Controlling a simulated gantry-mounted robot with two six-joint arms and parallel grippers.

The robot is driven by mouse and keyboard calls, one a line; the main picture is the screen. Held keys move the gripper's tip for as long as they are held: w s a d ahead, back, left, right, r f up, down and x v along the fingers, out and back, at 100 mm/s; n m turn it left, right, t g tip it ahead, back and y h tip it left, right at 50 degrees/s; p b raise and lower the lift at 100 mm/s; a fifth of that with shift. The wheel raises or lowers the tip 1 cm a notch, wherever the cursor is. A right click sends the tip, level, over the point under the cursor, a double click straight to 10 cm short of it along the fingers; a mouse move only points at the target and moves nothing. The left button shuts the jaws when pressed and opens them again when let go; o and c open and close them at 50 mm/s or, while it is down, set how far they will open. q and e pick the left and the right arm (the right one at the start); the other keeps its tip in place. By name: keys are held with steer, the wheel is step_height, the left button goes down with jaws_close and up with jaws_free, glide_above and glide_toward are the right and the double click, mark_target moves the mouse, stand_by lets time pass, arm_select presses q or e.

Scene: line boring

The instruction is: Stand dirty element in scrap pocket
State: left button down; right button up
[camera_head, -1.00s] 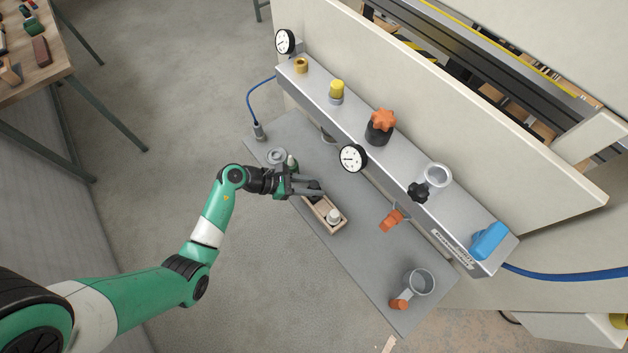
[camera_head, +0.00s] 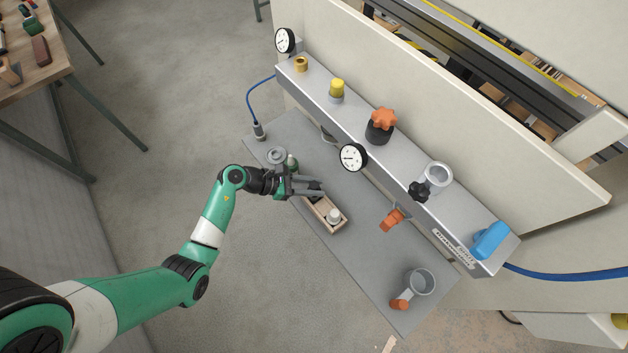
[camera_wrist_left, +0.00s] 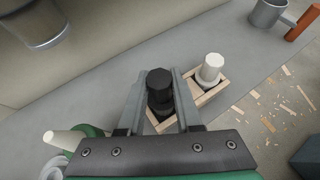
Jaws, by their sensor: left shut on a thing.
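My left gripper (camera_head: 308,188) is at the left end of a small wooden tray (camera_head: 338,228) on the grey shelf. In the left wrist view the left gripper (camera_wrist_left: 163,82) is shut on a dark, nearly black cylindrical element (camera_wrist_left: 159,84), which stands roughly upright between the fingers. Its lower end is within the tray's near pocket; whether it touches the bottom is hidden. A white element (camera_wrist_left: 210,68) stands in the other pocket, and it also shows in the head view (camera_head: 333,215). The tray rim shows in the wrist view (camera_wrist_left: 219,89). My right gripper is not in view.
The grey shelf (camera_head: 375,260) is clear beyond the tray. A grey cup-like holder (camera_head: 421,281) with an orange handle stands at its right end. A grey ring (camera_head: 276,156) and a greenish bottle-like thing (camera_head: 291,163) are beside the gripper. A gauge (camera_head: 353,157) and the metal housing (camera_head: 410,170) rise behind.

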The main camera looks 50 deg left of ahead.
arm_select(q)
steer(key=shift+f, duration=0.15)
steer(key=shift+f+b, duration=0.5)
steer(key=shift+f, duration=0.2)
stand_by(0.5)
steer(key=shift+f+b, duration=0.65)
steer(key=shift+f, duration=0.1)
jaws_free()
steer(key=shift+r, duration=0.1)
stand_by(0.3)
